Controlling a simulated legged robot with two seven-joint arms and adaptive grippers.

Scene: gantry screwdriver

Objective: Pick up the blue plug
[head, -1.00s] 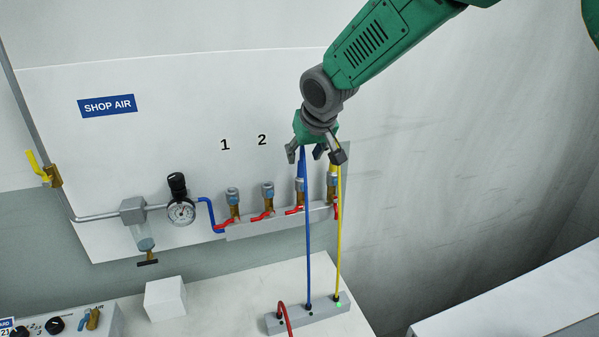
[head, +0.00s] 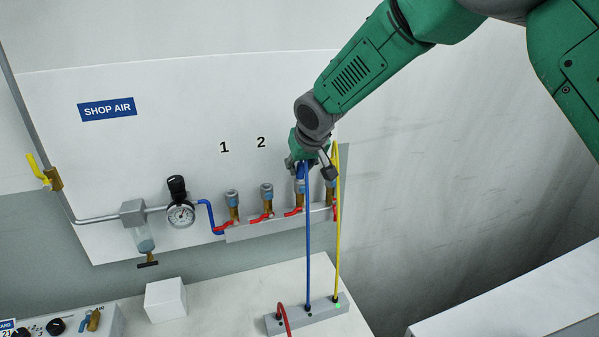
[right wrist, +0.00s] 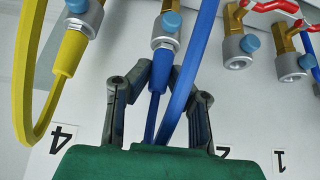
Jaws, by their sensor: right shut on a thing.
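The blue plug (right wrist: 161,72) sits at the third coupling of the wall manifold, with its blue hose (head: 308,240) looping up and then down to the grey block on the bench. My right gripper (head: 309,168) is at this coupling. In the right wrist view, my right gripper (right wrist: 151,75) has its fingers on either side of the blue plug and is shut on it. The plug's tip meets the metal coupling (right wrist: 166,30); whether it is still seated cannot be told. My left gripper is not in view.
A yellow plug (right wrist: 70,54) with a yellow hose (head: 338,230) is close beside my right gripper at the fourth coupling. Couplings one (head: 232,200) and two (head: 267,195) are empty. A grey block (head: 325,311) and white box (head: 166,299) stand on the bench.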

